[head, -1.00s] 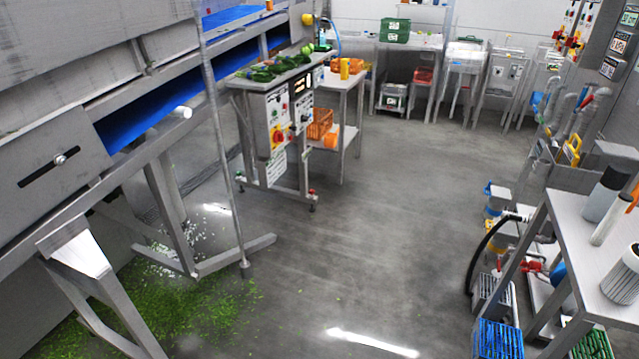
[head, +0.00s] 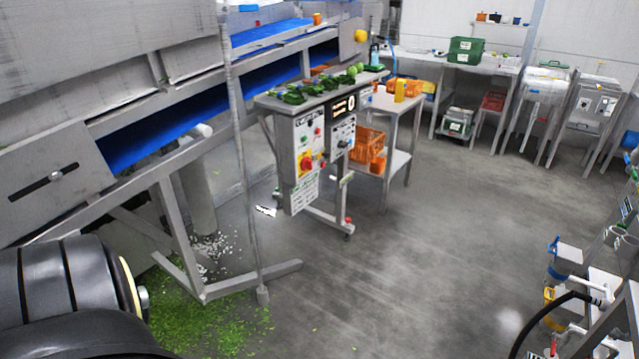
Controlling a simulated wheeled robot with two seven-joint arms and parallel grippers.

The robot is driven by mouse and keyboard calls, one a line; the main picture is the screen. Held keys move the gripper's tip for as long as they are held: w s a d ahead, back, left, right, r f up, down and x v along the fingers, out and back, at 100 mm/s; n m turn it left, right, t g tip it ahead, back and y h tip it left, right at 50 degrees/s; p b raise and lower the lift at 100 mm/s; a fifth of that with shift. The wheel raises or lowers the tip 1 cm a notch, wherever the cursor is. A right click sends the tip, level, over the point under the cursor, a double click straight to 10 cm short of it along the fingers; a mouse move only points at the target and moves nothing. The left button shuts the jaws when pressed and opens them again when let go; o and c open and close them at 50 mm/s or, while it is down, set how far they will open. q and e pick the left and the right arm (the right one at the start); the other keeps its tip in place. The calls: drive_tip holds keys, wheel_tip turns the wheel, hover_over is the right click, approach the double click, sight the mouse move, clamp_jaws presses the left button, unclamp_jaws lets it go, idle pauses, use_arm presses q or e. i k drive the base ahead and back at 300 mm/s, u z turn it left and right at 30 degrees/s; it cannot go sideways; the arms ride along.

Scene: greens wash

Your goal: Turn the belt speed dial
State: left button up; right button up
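A control panel (head: 307,152) hangs on the front of a small steel stand in the middle of the head view. It carries a red and yellow switch (head: 305,161), small buttons and a dark display (head: 342,105). A second panel face (head: 342,133) beside it has small dark knobs. One may be the belt speed dial, but the labels are too small to read. A dark part of my arm fills the lower left corner, far from the panel. Neither gripper is in view.
A conveyor with a blue belt (head: 160,134) runs along the left. Its steel leg (head: 180,240) and a thin upright pole (head: 243,170) stand left of the panel. Green scraps (head: 225,325) litter the floor there. An orange crate (head: 367,145) sits behind the panel. The floor (head: 430,270) at centre right is clear.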

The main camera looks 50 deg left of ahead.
sight(341, 145)
drive_tip(key=u, duration=0.8)
drive_tip(key=i, duration=0.95)
drive_tip(key=u, duration=1.1)
